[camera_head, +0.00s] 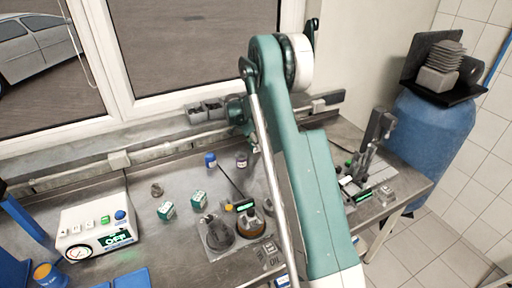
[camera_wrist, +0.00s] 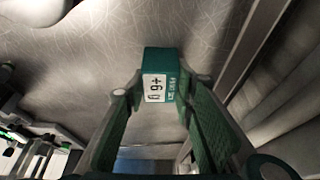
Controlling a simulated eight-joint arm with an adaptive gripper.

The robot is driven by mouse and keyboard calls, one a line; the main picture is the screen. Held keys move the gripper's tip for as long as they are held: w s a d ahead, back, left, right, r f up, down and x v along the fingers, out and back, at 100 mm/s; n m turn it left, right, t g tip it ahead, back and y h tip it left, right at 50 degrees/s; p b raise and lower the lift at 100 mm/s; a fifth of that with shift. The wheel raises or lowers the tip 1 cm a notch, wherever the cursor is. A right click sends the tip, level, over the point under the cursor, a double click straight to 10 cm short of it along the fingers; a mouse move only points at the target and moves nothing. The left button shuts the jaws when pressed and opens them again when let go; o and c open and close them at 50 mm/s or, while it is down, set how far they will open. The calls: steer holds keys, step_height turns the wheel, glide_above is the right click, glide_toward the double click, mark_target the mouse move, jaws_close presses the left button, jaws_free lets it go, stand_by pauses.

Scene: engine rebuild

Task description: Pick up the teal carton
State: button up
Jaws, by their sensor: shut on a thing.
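A teal carton (camera_wrist: 172,88) with a white label bearing dark characters is in the middle of the wrist view. My gripper (camera_wrist: 160,90) is shut on it, with one green-padded finger at each side of the carton. I cannot tell whether the carton touches the surface behind it. In the head view my arm hides the gripper and the held carton. Two small teal and white cartons, a left one (camera_head: 166,210) and a right one (camera_head: 199,199), stand apart on the metal bench (camera_head: 165,262).
A white control box (camera_head: 97,226) stands at the bench's left. A grey tray (camera_head: 222,252) with round parts, a blue bottle (camera_head: 210,160) and a dark jar (camera_head: 241,160) are near the middle. A metal fixture (camera_head: 368,170) stands right of my arm. A window wall closes the back.

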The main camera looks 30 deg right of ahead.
steer(key=shift+r, duration=0.1)
steer(key=shift+r, duration=4.9)
steer(key=s+a, duration=0.3)
steer(key=a, duration=0.1)
steer(key=s+a, duration=0.3)
steer(key=a, duration=0.2)
steer(key=s+a, duration=0.3)
steer(key=a, duration=0.2)
steer(key=shift+a+r, duration=0.15)
steer(key=shift+r, duration=0.1)
steer(key=s+a, duration=1.1)
steer(key=s, duration=0.2)
steer(key=shift+a, duration=0.35)
steer(key=shift+f, duration=0.15)
steer(key=shift+f, duration=3.1)
